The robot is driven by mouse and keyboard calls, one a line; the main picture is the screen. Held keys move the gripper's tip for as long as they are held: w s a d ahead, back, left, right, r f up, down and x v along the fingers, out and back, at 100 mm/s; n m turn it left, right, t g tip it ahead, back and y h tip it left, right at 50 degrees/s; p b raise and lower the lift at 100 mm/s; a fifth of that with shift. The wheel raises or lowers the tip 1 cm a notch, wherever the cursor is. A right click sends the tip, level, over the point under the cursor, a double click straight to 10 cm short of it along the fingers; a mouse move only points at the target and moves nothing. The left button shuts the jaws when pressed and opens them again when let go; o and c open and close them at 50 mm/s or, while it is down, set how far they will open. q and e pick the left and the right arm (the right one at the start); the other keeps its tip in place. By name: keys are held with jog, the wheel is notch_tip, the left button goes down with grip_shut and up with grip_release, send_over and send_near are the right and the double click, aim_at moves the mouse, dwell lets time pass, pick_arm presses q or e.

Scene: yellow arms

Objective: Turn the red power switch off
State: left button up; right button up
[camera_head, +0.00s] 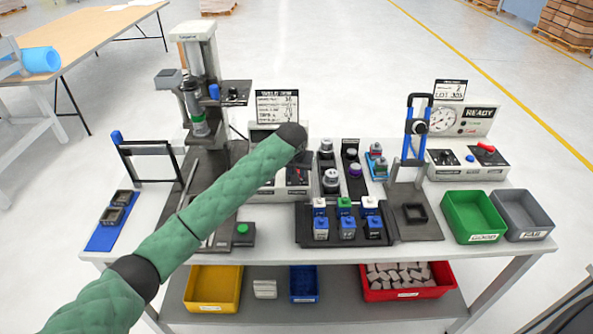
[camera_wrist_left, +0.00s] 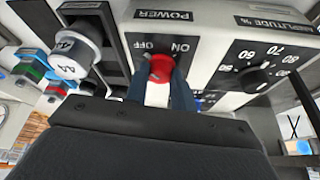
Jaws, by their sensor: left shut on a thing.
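The red power switch (camera_wrist_left: 160,68) is a small knob on a light panel (camera_wrist_left: 207,32) under a black POWER label, with ON and OFF printed beside it. My left gripper (camera_wrist_left: 160,88) has its blue fingers on either side of the knob and is shut on it. Which mark the knob points at is hard to tell. In the head view my green-sleeved left arm reaches to the white control box (camera_head: 265,186), and its dark wrist hides the switch and the fingers. My right gripper is not in view.
An amplitude dial (camera_wrist_left: 257,76) sits beside the switch. A press (camera_head: 198,80) stands at the left. A rack of small bottles (camera_head: 346,225), a green bin (camera_head: 473,217) and a grey bin (camera_head: 522,213) are to the right.

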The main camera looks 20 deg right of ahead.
pick_arm(q)
jog(key=shift+w+r, duration=0.1)
jog(key=shift+r, duration=0.05)
jog(key=o, duration=1)
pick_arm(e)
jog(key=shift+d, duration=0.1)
pick_arm(q)
jog(key=shift+s+r+b, duration=0.2)
jog(key=shift+r+b, duration=0.1)
jog(key=shift+r, duration=0.05)
jog(key=b+v, duration=0.2)
jog(key=v, duration=0.3)
jog(key=shift+s+a+r, duration=0.1)
jog(key=shift+s+r, duration=0.05)
jog(key=shift+r, duration=0.05)
jog(key=shift+s+a+r, duration=0.15)
jog(key=shift+s+r, duration=0.05)
jog(key=shift+r, duration=0.4)
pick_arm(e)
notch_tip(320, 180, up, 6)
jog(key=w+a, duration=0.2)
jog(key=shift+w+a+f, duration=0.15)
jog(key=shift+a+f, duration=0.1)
